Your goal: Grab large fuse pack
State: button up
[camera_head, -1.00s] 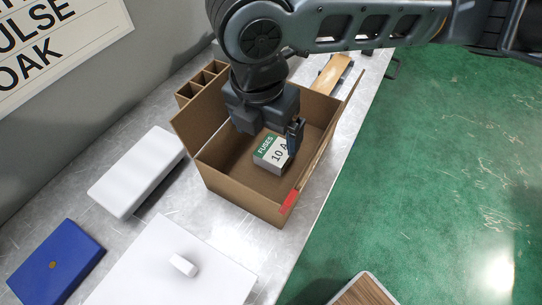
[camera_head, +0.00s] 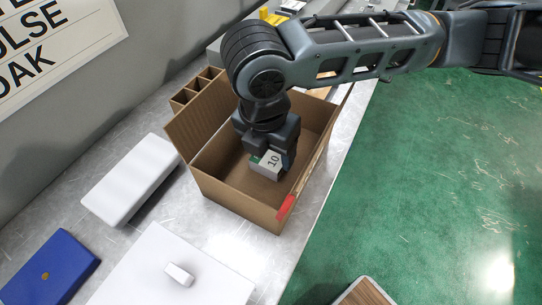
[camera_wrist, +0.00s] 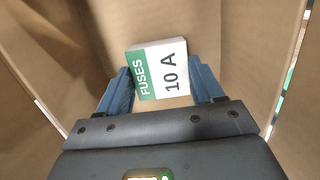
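The fuse pack (camera_head: 268,165) is a small box with a green and white label reading "FUSES 10 A". It lies inside an open cardboard box (camera_head: 235,209) on the metal table. My gripper (camera_head: 272,160) is down inside the cardboard box, over the pack. In the wrist view the pack (camera_wrist: 160,72) sits between the two blue fingers of my gripper (camera_wrist: 163,85), slightly turned. In the head view my gripper hides part of the pack.
A white box (camera_head: 131,180), a white lidded container (camera_head: 165,270) and a blue box (camera_head: 48,267) stand to the left on the table (camera_head: 215,222). A cardboard divider (camera_head: 190,92) stands behind. The cardboard box's walls surround my gripper closely.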

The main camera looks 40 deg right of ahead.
jog(key=c, duration=0.5)
jog(key=shift+c, duration=0.2)
